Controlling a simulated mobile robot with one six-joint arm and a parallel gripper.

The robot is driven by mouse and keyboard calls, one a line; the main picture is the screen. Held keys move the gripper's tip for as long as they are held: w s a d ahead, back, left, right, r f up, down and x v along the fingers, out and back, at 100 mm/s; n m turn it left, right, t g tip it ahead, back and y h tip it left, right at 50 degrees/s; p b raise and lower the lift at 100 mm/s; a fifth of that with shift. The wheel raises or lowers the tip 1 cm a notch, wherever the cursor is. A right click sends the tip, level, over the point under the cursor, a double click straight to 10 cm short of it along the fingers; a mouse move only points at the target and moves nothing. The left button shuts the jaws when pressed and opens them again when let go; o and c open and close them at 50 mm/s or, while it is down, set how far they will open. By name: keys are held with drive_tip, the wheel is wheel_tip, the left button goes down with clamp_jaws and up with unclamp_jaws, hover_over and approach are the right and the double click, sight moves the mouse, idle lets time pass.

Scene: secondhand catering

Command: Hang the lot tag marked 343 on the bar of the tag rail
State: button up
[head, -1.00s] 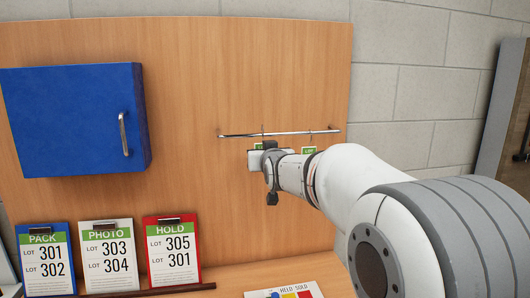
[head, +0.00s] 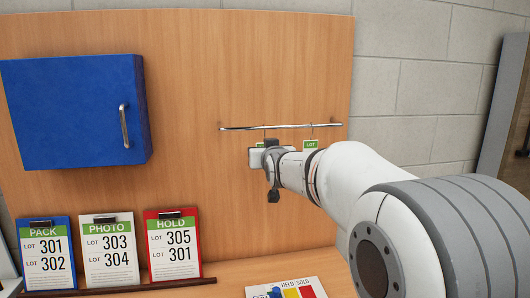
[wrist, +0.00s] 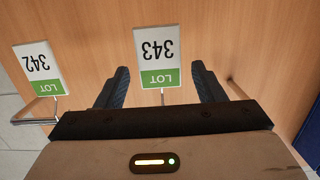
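The lot tag marked 343 (wrist: 157,50) is a white card with a green LOT band, upside down in the wrist view. Its thin hook runs down behind my gripper's dark edge. My gripper (wrist: 160,68) has its two dark fingers spread apart, one on each side of the tag, with visible gaps. In the head view, my gripper (head: 268,157) is just below the tag rail's bar (head: 240,128) and hides most of this tag. A thin hook shows at the bar just above it. Hook contact with the bar is hidden in the wrist view.
A tag marked 342 (wrist: 39,68) hangs to the side on the rail; its green band also shows in the head view (head: 311,145). A blue cabinet (head: 70,115) is on the panel at left. Clipboards, such as the red HOLD one (head: 172,248), stand below.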

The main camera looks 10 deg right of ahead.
drive_tip(key=shift+o, duration=0.3)
drive_tip(key=s+b, duration=0.2)
drive_tip(key=s, duration=0.6)
drive_tip(key=s+f+g, duration=1.3)
drive_tip(key=s+f, duration=1.3)
drive_tip(key=s, duration=0.4)
drive_tip(key=shift+s+g, duration=0.25)
drive_tip(key=shift+g, duration=0.15)
drive_tip(key=shift+f, duration=0.1)
